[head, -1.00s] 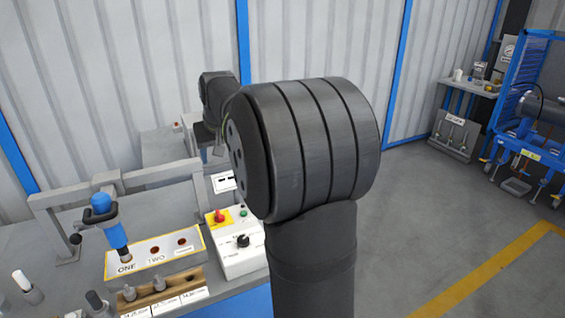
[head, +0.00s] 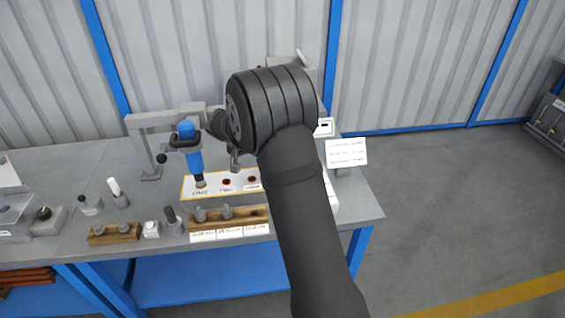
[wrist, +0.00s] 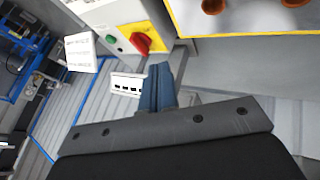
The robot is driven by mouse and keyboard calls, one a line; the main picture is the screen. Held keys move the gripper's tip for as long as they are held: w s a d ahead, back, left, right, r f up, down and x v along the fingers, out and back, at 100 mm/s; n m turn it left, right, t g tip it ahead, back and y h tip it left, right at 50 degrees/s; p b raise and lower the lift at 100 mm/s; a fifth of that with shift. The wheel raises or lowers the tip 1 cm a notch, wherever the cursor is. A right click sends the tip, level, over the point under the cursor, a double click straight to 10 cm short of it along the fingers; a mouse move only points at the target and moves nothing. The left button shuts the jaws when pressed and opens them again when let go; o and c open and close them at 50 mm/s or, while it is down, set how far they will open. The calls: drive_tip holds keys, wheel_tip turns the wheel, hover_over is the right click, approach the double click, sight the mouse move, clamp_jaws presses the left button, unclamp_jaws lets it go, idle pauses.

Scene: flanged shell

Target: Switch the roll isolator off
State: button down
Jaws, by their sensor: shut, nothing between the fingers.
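The isolator is a red rotary knob (wrist: 143,43) on a yellow plate, on a white control box (wrist: 105,12) in the wrist view. A green button (wrist: 111,39) sits beside it. My gripper (wrist: 160,68) shows as shut blue fingers with nothing between them. In the picture its tips lie just below and right of the knob, with no visible contact; the depth gap is hard to tell. In the head view my arm hides the knob and most of the control box. I cannot read the knob's setting.
A wooden rack (head: 236,221) with grey pegs is in front. A white sign (head: 346,152) stands at the bench's right end.

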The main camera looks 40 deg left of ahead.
drive_tip(key=shift+a+f, duration=0.1)
drive_tip(key=shift+f, duration=0.1)
drive_tip(key=x, duration=0.3)
drive_tip(key=d+x, duration=0.1)
drive_tip(key=x, duration=0.3)
drive_tip(key=w+r+x, duration=0.1)
drive_tip(key=x, duration=0.3)
drive_tip(key=shift+w+d, duration=0.15)
drive_tip(key=shift+d, duration=0.25)
drive_tip(key=shift+w+d, duration=0.4)
